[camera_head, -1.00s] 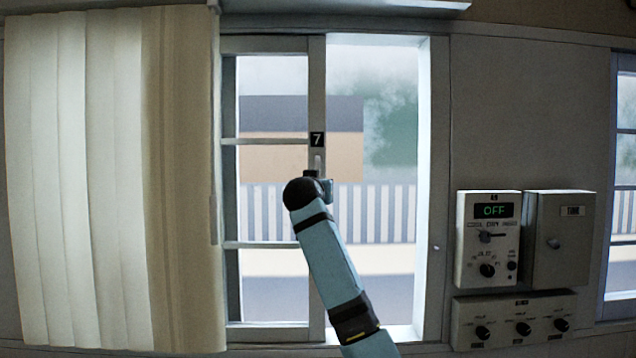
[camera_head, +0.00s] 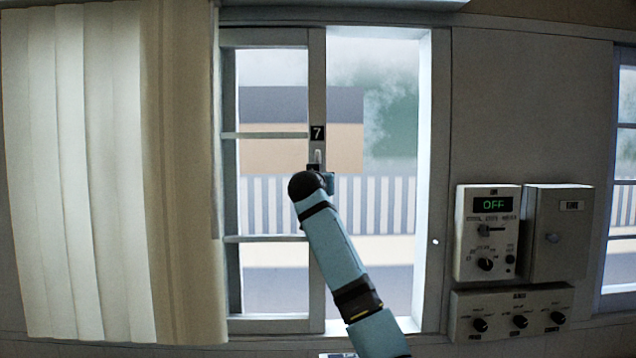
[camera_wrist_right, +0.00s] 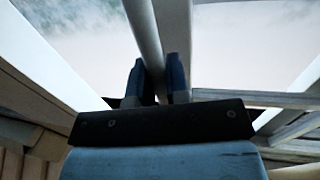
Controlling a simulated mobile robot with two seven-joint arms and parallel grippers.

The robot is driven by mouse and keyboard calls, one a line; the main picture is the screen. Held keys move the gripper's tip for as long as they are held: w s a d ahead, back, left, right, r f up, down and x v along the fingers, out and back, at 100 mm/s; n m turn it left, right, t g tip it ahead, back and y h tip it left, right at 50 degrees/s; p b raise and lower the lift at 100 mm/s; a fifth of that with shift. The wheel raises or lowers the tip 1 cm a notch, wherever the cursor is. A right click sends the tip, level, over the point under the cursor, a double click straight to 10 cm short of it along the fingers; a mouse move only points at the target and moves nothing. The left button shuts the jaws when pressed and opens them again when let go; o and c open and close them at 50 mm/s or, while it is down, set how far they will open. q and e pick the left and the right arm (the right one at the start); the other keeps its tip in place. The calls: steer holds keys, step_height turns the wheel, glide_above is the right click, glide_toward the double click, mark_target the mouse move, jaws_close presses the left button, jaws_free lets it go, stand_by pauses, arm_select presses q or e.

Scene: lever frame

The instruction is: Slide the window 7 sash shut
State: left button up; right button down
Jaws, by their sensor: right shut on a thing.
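The window 7 sash (camera_head: 317,255) is a grey frame with several panes in the left part of the window opening. A black label marked 7 (camera_head: 317,133) sits on its right stile. The right part of the opening is uncovered. A pale upright handle (camera_head: 318,157) stands on the stile just below the label. My right gripper (camera_head: 317,168) is at this handle, mostly hidden behind my wrist in the head view. In the right wrist view its two dark fingers (camera_wrist_right: 158,82) are shut on the light handle bar (camera_wrist_right: 145,35). My left gripper is out of view.
A cream curtain (camera_head: 100,180) hangs left of the sash. Right of the window are a control box showing OFF (camera_head: 487,230), a closed grey box (camera_head: 557,235) and a panel with several knobs (camera_head: 513,316). Another window (camera_head: 622,180) is at the far right.

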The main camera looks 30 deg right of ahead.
steer(key=shift+d, duration=0.1)
steer(key=shift+s+d, duration=0.15)
steer(key=shift+d, duration=0.1)
steer(key=s+d, duration=0.5)
steer(key=d, duration=0.3)
steer(key=s+d+b, duration=0.1)
steer(key=s+d, duration=0.3)
steer(key=d, duration=0.4)
steer(key=s+d, duration=0.5)
steer(key=d, duration=0.2)
steer(key=shift+s+d+r+b, duration=0.1)
steer(key=shift+s+d+b, duration=0.25)
steer(key=shift+d, duration=0.05)
steer(key=c, duration=1.4)
jaws_free()
steer(key=o, duration=0.3)
steer(key=shift+s+d, duration=0.1)
steer(key=shift+d, duration=0.15)
